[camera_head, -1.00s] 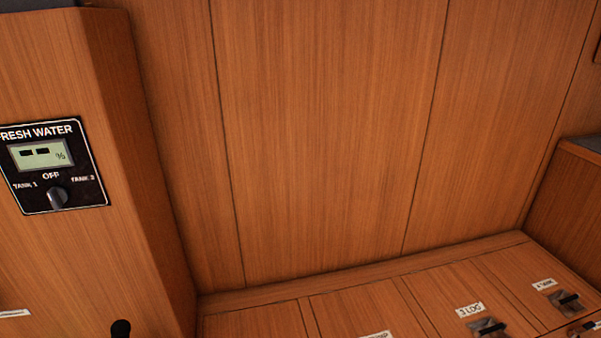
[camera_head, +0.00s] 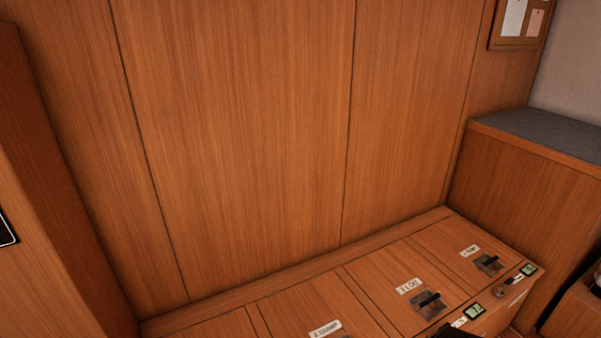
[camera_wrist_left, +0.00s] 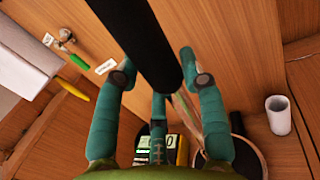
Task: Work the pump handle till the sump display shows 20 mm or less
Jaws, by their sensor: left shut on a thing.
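In the left wrist view my left gripper (camera_wrist_left: 160,85) has its teal fingers closed around a thick black bar (camera_wrist_left: 130,35), which looks like the pump handle. The bar runs from the top edge down between the fingers. Behind the fingers is a dark device with a lit green display (camera_wrist_left: 145,141). Fingers cover part of it, and its reading is not clear. In the head view a label that seems to read SUMP (camera_head: 325,329) is at the bottom edge. Small displays sit to its right, one low (camera_head: 474,311) and one farther right (camera_head: 528,269), too small to read. Neither gripper shows in the head view.
Wooden hatches with black latches (camera_head: 430,303) line the bench below a wood-panelled wall. A grey-topped cabinet (camera_head: 540,128) stands at right. In the wrist view, a white cup (camera_wrist_left: 279,115) is at right, and a yellow marker (camera_wrist_left: 73,90) and green item (camera_wrist_left: 79,62) at left.

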